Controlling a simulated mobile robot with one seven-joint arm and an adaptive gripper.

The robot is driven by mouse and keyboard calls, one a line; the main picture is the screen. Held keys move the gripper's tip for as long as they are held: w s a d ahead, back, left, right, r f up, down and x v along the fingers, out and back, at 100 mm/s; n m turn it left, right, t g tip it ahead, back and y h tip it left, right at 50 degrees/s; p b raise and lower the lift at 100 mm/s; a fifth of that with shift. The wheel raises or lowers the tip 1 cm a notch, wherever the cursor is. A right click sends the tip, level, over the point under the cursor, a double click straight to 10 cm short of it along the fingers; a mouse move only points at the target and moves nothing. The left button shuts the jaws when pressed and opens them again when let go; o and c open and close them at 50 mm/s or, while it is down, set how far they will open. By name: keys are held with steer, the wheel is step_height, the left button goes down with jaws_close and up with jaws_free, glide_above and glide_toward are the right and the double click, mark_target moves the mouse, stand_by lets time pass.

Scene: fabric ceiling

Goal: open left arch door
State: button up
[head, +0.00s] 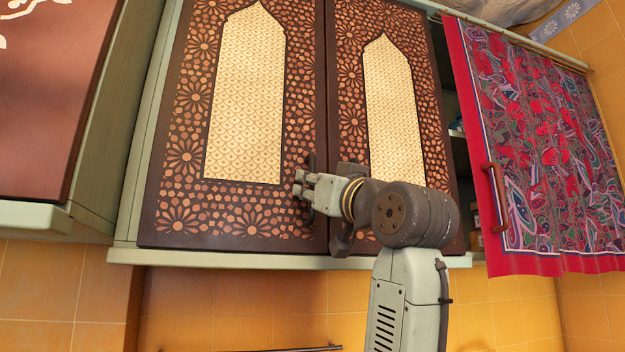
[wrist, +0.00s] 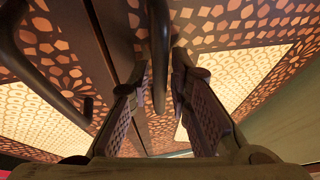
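The left arch door (head: 171,140) is dark brown with orange patterns and a cream arched panel (head: 245,100). It looks closed, flush with the right arch door (head: 345,80). My gripper (head: 302,185) is at its lower right edge, by the dark door handle (head: 310,162), mostly hidden behind the fingers. In the wrist view a dark upright handle (wrist: 159,50) stands between the two fingers of my gripper (wrist: 159,80). The fingers are apart, with narrow gaps seeming to show on both sides of the handle.
Another dark curved handle (wrist: 40,70) is close to my gripper on the left in the wrist view. A red patterned curtain (head: 540,150) hangs at the right. A red-brown door (head: 50,100) is at the left. Orange tiles (head: 220,305) lie below the cabinet.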

steer(key=shift+c, duration=0.3)
jaws_close()
stand_by(0.5)
